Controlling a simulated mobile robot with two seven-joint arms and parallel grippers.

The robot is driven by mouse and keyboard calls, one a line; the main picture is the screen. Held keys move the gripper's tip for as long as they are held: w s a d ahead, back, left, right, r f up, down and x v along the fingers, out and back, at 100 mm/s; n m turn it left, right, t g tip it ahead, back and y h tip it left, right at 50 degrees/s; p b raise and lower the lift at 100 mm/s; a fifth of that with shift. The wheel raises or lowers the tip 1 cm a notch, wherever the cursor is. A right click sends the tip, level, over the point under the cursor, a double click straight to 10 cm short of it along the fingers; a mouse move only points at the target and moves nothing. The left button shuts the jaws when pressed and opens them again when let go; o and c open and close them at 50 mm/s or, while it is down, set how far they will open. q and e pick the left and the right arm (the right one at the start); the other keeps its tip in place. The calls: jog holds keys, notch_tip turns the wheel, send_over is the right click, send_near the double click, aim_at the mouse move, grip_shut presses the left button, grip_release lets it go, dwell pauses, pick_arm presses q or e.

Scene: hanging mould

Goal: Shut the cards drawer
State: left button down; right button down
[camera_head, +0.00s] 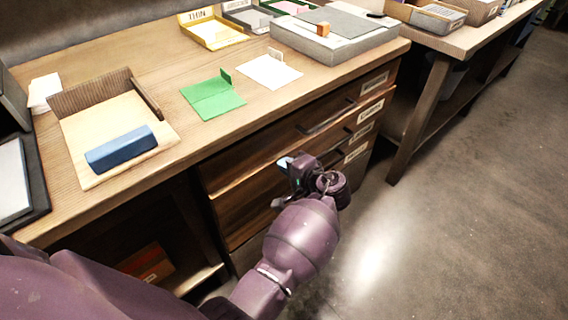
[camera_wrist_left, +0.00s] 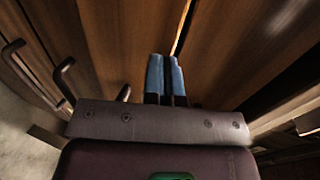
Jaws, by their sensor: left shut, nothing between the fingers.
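The wooden bench has a stack of drawers with dark bar handles and white labels; the labels are too small to read surely, so I cannot tell which is the cards drawer. The upper drawer front (camera_head: 262,150) shows above my left gripper (camera_head: 287,163). A lower drawer front (camera_head: 240,208) has a light upper edge; I cannot tell how far any drawer stands out. My left gripper is shut and empty, its blue fingertips at the drawer fronts. In the left wrist view the fingers (camera_wrist_left: 165,75) lie together against brown wood (camera_wrist_left: 120,40); contact is unclear. My right gripper is out of view.
Bar handles (camera_wrist_left: 64,78) stick out at the left of the wrist view. The bench top holds a tray with a blue block (camera_head: 121,149), a green card (camera_head: 212,97), a white card (camera_head: 268,70) and a grey box (camera_head: 335,38). The floor (camera_head: 450,220) at right is clear.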

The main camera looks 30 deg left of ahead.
pick_arm(q)
jog(key=shift+a, duration=0.15)
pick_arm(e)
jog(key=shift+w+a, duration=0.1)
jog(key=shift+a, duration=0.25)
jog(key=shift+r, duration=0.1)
pick_arm(q)
jog(key=shift+w+a+r, duration=0.2)
jog(key=shift+w+a, duration=0.1)
jog(key=shift+a, duration=0.3)
jog(key=shift+w+a, duration=0.1)
jog(key=shift+a, duration=0.25)
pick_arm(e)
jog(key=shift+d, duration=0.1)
pick_arm(q)
jog(key=shift+a, duration=0.1)
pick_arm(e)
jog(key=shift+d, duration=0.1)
